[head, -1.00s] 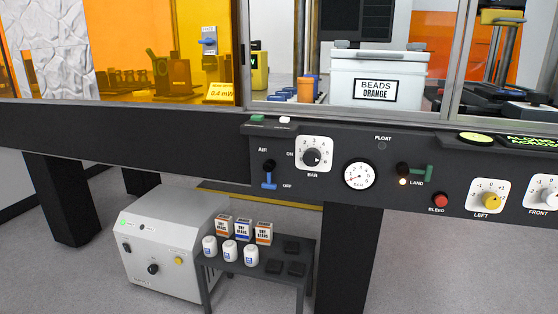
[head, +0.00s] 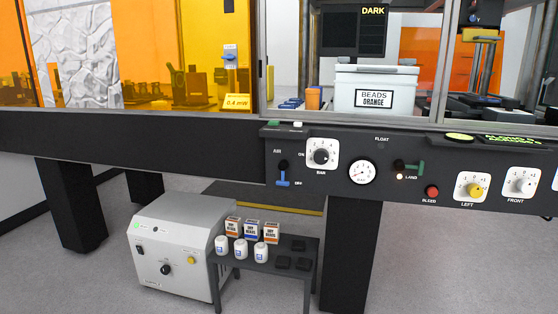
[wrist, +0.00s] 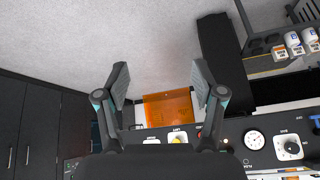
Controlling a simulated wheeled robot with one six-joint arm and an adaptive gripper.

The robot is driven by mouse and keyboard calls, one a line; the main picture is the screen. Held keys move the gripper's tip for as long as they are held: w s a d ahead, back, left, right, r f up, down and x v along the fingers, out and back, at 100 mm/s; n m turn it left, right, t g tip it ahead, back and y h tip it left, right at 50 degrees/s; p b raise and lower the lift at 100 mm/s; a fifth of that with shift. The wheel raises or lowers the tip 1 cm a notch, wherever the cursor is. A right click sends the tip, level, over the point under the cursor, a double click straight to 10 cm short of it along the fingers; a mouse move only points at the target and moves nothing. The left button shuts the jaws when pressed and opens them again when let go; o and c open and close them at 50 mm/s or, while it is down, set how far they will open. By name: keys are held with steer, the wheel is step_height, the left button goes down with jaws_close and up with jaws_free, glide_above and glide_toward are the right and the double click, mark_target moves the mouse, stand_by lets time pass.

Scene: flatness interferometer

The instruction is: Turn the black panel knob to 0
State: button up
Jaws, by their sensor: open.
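The black panel knob (head: 321,156) sits on a white square dial plate marked BAR, on the dark front panel left of a round gauge. Its pointer is too small to read surely. It also shows upside down in the wrist view (wrist: 291,148), at the lower right. My gripper (wrist: 160,70) is open and empty in the wrist view, its two fingers wide apart. It is well left of the knob in that picture and not touching it. The gripper is not in the head view.
Near the knob are a blue AIR lever (head: 283,178), the gauge (head: 362,172), a green LAND lever (head: 411,168) and a red BLEED button (head: 432,192). A grey box (head: 172,250) and a small black table (head: 284,257) stand below. Open floor lies in front.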

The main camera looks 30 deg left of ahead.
steer(key=w+a+r+m+t+y, duration=0.3)
steer(key=w+a+r+m, duration=0.3)
steer(key=w+a, duration=0.5)
steer(key=m+t+y, duration=0.1)
steer(key=m+t, duration=0.7)
steer(key=m, duration=1.7)
glide_toward(321, 158)
steer(key=p+x, duration=0.3)
steer(key=x, duration=0.7)
steer(key=c, duration=1.1)
steer(key=shift+c, duration=0.2)
